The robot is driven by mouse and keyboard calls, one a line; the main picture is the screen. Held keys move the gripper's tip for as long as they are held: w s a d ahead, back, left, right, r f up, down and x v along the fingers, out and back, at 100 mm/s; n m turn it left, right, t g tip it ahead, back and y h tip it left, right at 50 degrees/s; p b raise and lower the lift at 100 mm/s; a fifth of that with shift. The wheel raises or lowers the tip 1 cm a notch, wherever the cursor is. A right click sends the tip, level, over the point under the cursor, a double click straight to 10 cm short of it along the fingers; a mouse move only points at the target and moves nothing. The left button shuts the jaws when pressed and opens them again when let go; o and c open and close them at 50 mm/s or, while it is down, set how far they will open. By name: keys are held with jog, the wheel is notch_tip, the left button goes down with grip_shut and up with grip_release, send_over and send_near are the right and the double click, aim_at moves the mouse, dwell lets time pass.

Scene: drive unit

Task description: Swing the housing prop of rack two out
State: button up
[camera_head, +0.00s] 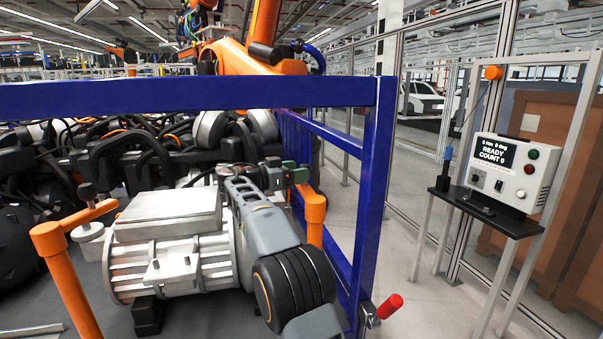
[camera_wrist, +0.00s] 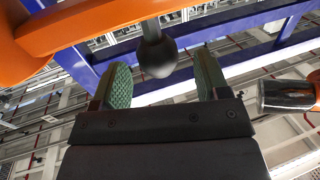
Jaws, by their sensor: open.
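A silver finned motor housing (camera_head: 175,262) sits in the blue rack in the head view. An orange prop post (camera_head: 315,212) stands at its right, beside my gripper (camera_head: 291,173); its upper part is partly hidden by the gripper. In the wrist view, an orange prop arm (camera_wrist: 90,22) crosses the upper left. A black ball knob (camera_wrist: 157,54) on a stem appears between the tips of my gripper (camera_wrist: 160,75). The green-padded fingers are open, with a gap either side of the knob. I cannot tell the depth, nor which rack this is.
A second orange post (camera_head: 75,290) with a swing arm stands at the left. A blue rack frame (camera_head: 372,190) rises close right of my arm, with a red handle (camera_head: 390,306) low on it. A control box (camera_head: 512,170) reading "READY COUNT 0" stands right. Open floor lies between.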

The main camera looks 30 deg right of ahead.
jog(key=a+b, duration=0.1)
jog(key=a, duration=1)
jog(key=shift+w, duration=0.15)
jog(key=shift+c, duration=0.4)
